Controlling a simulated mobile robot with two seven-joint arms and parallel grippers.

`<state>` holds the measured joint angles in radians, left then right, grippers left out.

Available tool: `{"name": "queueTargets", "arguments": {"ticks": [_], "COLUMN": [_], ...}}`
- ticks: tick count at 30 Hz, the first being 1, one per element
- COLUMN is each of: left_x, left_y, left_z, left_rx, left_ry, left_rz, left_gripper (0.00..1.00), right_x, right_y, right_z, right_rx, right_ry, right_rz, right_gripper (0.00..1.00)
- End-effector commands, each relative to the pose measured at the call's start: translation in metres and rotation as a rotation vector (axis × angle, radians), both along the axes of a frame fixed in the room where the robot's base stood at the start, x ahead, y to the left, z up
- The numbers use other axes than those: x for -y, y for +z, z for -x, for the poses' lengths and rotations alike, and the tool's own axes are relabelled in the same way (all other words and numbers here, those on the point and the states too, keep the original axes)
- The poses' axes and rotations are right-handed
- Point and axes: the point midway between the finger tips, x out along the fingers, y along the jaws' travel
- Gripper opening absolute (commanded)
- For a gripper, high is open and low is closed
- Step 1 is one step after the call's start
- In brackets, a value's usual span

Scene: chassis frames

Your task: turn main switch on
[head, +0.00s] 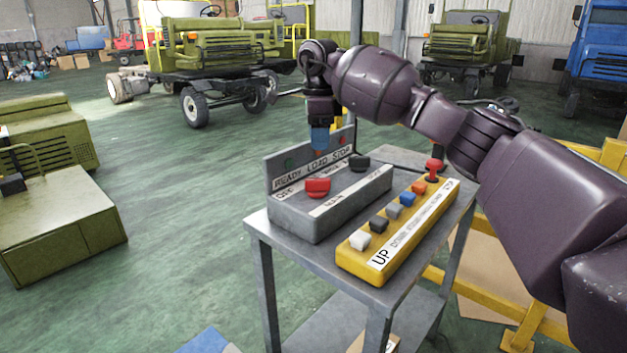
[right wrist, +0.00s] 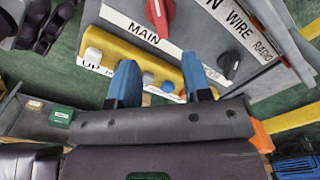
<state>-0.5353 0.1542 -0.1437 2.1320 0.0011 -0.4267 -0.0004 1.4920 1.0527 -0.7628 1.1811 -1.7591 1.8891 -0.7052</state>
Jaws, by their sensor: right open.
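The main switch is a red rotary knob (head: 318,187) on top of a grey control box (head: 296,219), beside a white strip marked MAIN. In the right wrist view the red knob (right wrist: 160,14) is at the top edge, partly cut off. My right gripper (head: 319,140) is above the box near its upright back plate, apart from the knob. In the right wrist view its blue fingers (right wrist: 162,80) are spread with nothing held between them. My left gripper is not in view.
A black knob (head: 359,162) sits behind the red one. A yellow button box (head: 376,264) with several coloured buttons and a red-topped control (head: 433,167) lies alongside on the grey metal table (head: 321,268). Green vehicles (head: 220,52) stand behind; open floor lies left.

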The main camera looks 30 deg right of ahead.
Motion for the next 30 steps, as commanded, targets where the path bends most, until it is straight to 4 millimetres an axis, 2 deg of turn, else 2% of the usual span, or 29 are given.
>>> {"name": "queueTargets", "arguments": {"ticks": [5, 13, 18, 24, 30], "left_x": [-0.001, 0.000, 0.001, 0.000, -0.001], "left_y": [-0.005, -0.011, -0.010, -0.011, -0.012], "left_z": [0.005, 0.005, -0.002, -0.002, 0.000], "left_rx": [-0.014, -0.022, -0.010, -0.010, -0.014], "left_ry": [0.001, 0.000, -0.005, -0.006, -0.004], "left_rz": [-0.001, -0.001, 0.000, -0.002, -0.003], "left_gripper": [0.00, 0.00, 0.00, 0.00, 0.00], "right_x": [-0.001, -0.001, -0.001, -0.001, -0.001], "right_y": [-0.017, -0.063, -0.088, -0.105, -0.109], "right_z": [-0.001, 0.000, 0.000, -0.001, -0.001], "right_rx": [-0.002, -0.004, -0.002, 0.000, 0.002], "right_ry": [0.009, 0.009, 0.009, 0.008, 0.008], "right_rz": [-0.002, -0.003, -0.004, -0.004, -0.004], "right_gripper": [0.45, 0.45, 0.45, 0.45, 0.45]}}
